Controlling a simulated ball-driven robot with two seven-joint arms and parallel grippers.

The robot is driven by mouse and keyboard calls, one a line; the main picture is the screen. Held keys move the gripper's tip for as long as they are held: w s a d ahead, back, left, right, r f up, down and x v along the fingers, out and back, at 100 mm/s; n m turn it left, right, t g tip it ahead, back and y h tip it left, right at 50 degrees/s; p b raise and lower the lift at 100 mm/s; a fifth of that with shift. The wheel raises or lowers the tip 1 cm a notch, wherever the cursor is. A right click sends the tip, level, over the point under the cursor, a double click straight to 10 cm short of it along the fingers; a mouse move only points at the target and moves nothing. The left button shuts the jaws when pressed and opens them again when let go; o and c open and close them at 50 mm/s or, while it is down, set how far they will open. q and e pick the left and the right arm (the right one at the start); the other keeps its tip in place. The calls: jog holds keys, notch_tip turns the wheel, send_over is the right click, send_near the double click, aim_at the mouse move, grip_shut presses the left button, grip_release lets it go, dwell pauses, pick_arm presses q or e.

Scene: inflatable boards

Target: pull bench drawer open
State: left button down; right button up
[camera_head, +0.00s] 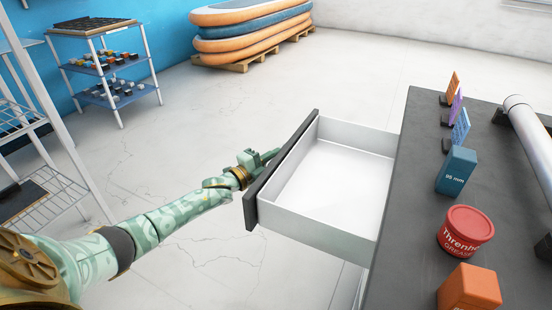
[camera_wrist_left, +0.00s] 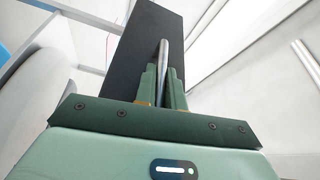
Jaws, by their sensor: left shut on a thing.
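The bench drawer (camera_head: 328,178) stands pulled well out from the dark-topped bench (camera_head: 415,200). Its white inside looks empty, and its dark front (camera_head: 281,168) faces left. My left gripper (camera_head: 262,160) is at the outer side of that front. In the left wrist view the dark drawer front (camera_wrist_left: 150,45) fills the upper middle. There my left gripper (camera_wrist_left: 163,88) has its two green fingers closed around a silver bar handle (camera_wrist_left: 163,60). The handle is hidden in the head view. My right gripper is not in view.
On the bench top stand a red tin (camera_head: 465,232), an orange box (camera_head: 469,288), a teal box (camera_head: 456,170), several small upright cards and a grey tube (camera_head: 530,140). A wire rack (camera_head: 40,190) stands at the left. The floor beyond the drawer is clear.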

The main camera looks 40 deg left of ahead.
pick_arm(q)
jog(key=shift+f, duration=0.1)
jog(key=c, duration=1.5)
grip_release()
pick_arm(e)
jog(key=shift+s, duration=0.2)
